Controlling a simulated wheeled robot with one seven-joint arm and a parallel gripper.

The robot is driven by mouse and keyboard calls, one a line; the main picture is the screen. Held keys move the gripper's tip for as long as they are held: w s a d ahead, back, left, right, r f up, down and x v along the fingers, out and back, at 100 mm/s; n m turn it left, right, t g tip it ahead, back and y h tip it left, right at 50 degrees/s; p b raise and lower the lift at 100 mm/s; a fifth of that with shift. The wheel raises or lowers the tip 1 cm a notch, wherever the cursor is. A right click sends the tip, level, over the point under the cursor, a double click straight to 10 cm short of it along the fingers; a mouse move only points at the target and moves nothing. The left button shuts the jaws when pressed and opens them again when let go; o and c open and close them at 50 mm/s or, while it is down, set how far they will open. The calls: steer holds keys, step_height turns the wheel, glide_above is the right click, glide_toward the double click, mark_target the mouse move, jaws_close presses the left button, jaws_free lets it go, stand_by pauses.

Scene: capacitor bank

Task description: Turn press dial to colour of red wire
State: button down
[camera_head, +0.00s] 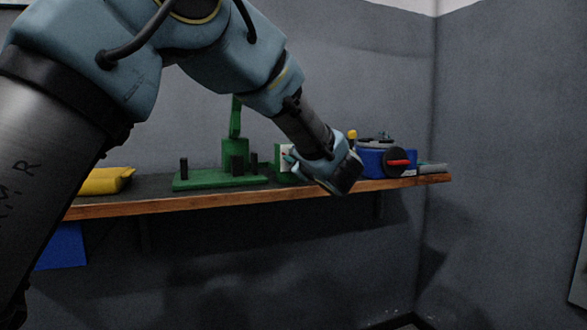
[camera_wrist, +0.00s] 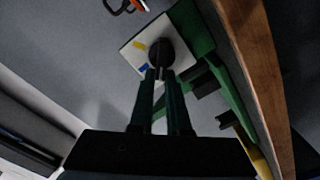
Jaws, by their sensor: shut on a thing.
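The press is a green machine (camera_head: 222,179) on the shelf, with a white dial plate on its side. In the wrist view the white plate (camera_wrist: 128,47) carries a yellow mark (camera_wrist: 138,45) and a blue mark (camera_wrist: 144,67). The round dark dial (camera_wrist: 158,48) sits on it and hides part of it. My gripper (camera_wrist: 156,76) is shut on the dial, its two dark green fingers meeting the dial's near end. In the head view my gripper (camera_head: 291,160) reaches the plate from the right. I cannot make out a red wire for certain.
A wooden-edged shelf (camera_head: 225,200) runs along the grey wall. A blue box (camera_head: 372,162) with a red-handled black disc (camera_head: 395,162) stands right of my gripper. A yellow object (camera_head: 103,181) lies at left. A red-orange curved piece (camera_wrist: 124,7) shows at the wrist view's top.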

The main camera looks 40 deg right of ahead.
steer(key=shift+s+f+n+b, duration=0.1)
steer(key=shift+f+n+b, duration=0.65)
steer(key=shift+n+b, duration=0.2)
steer(key=shift+s+r+n, duration=0.1)
steer(key=shift+r+n, duration=0.05)
steer(key=shift+n, duration=0.1)
steer(key=c, duration=1)
jaws_free()
steer(key=shift+d, duration=0.1)
steer(key=shift+c, duration=0.2)
steer(key=shift+o, duration=0.8)
steer(key=shift+r, duration=0.15)
steer(key=shift+r, duration=0.1)
